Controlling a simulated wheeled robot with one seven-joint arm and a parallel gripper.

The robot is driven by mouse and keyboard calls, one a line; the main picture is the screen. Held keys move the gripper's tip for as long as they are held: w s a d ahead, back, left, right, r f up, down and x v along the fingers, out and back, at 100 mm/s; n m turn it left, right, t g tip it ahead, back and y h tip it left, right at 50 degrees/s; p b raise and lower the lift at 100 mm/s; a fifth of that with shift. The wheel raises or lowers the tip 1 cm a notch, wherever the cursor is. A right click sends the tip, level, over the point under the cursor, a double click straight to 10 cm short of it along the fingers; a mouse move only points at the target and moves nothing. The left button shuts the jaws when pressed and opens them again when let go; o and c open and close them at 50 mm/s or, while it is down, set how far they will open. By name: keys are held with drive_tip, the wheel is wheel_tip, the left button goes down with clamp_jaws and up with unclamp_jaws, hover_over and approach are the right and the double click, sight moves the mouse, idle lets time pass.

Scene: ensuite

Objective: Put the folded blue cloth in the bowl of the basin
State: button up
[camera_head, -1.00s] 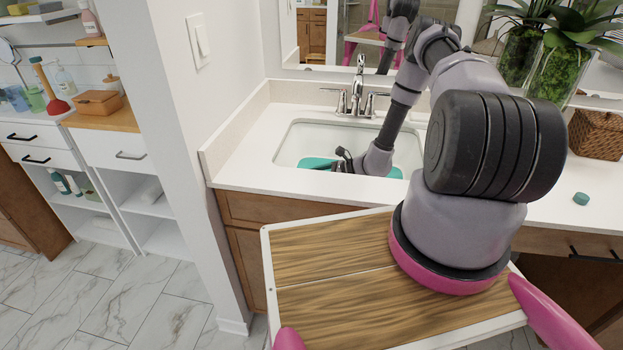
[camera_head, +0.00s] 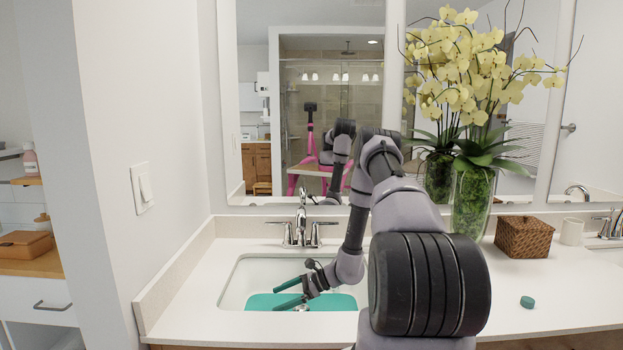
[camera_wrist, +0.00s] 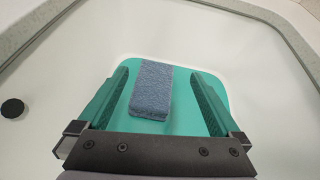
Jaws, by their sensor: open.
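The folded blue cloth (camera_wrist: 150,90) shows in the wrist view as a grey-blue block lying on a teal mat (camera_wrist: 182,118) inside the white basin (camera_wrist: 255,70). In the head view, the teal mat (camera_head: 340,301) shows inside the basin (camera_head: 240,283), and I cannot make out the cloth. My gripper (camera_head: 281,295) is over the basin, its green fingers spread apart. In the wrist view my gripper (camera_wrist: 160,76) is open, with a finger to either side of the cloth and gaps between; neither finger appears to touch it.
The faucet (camera_head: 302,225) stands behind the basin, under a mirror. A glass vase of yellow orchids (camera_head: 473,200), a woven basket (camera_head: 523,237) and a small teal object (camera_head: 527,302) are on the white counter (camera_head: 420,245) to the right. A wall stands on the left.

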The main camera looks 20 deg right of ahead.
drive_tip(key=s+a+r+n+g+h, duration=0.1)
drive_tip(key=s+r+n+h, duration=0.15)
drive_tip(key=r, duration=0.85)
drive_tip(key=s+a+r+n+g+h, duration=0.15)
drive_tip(key=r+n, duration=0.25)
drive_tip(key=r, duration=0.6)
drive_tip(key=s+r+n+h, duration=0.15)
drive_tip(key=r+n, duration=0.25)
drive_tip(key=r, duration=0.7)
drive_tip(key=s+d+r+n+t+h, duration=0.2)
drive_tip(key=s+r+n+t+h, duration=0.3)
drive_tip(key=s+r, duration=1.3)
drive_tip(key=s+n, duration=0.1)
drive_tip(key=s, duration=0.1)
drive_tip(key=shift+s+d, duration=0.4)
